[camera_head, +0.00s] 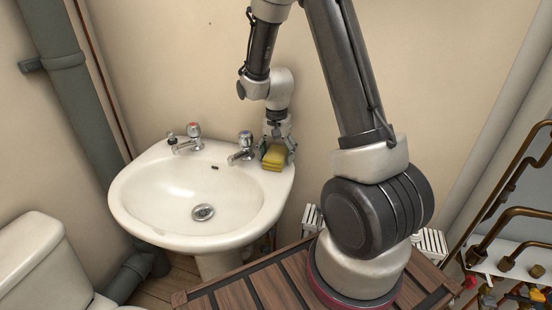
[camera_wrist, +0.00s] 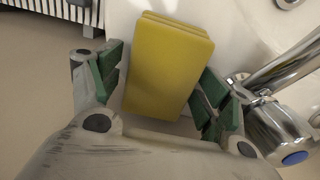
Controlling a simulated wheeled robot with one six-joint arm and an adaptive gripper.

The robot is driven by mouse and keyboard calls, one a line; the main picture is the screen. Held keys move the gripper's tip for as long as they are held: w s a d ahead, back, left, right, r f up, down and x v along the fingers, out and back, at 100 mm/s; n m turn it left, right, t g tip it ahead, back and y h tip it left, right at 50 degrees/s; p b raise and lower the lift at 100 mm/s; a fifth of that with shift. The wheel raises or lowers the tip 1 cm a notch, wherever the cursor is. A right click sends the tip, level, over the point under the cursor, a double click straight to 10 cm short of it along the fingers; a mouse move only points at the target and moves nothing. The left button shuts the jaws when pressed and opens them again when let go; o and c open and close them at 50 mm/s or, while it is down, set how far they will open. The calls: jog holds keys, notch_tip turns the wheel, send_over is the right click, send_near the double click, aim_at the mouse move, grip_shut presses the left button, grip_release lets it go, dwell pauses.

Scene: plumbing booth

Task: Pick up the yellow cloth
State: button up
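The yellow cloth (camera_head: 273,157) is a folded, layered block on the back right corner of the white sink's rim. In the wrist view the cloth (camera_wrist: 167,68) lies between my gripper's two green-padded fingers. My gripper (camera_head: 278,143) points down over the cloth at the sink's right rear. My gripper (camera_wrist: 162,88) is open, with a visible gap between each finger and the cloth's sides.
The sink (camera_head: 140,197) has a right tap (camera_head: 243,148) close to the left of my gripper; its chrome body (camera_wrist: 290,75) shows beside the right finger. A left tap (camera_head: 188,138) stands farther off. The wall is close behind. Copper pipes (camera_head: 505,215) are at the far right.

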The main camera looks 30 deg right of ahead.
aim_at(277, 152)
jog(key=c, duration=0.8)
notch_tip(277, 152, up, 10)
